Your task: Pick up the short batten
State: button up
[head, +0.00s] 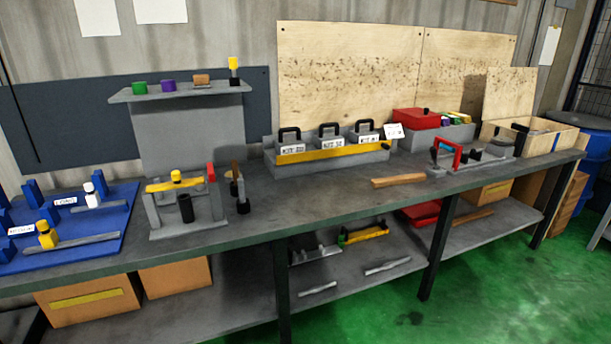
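A short wooden batten (398,181) lies flat on the grey workbench top (330,203), right of centre and near the front edge. It lies nearly crosswise in the picture, and nothing covers it. Another wooden strip (472,219) lies on the lower shelf, partly behind a bench leg. My gripper is not in the head view.
A grey rack with labelled kit boxes (330,142) and a yellow bar stands behind the batten. A grey fixture with a red handle (457,155) stands to its right. A grey stand (187,208) is to the left. The bench top left of the batten is clear.

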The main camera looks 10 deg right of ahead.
aim_at(402, 179)
jog(key=i+z, duration=0.3)
jog(key=i, duration=0.2)
jog(key=i+j+z, duration=0.35)
jog(key=i, duration=0.2)
jog(key=l, duration=0.1)
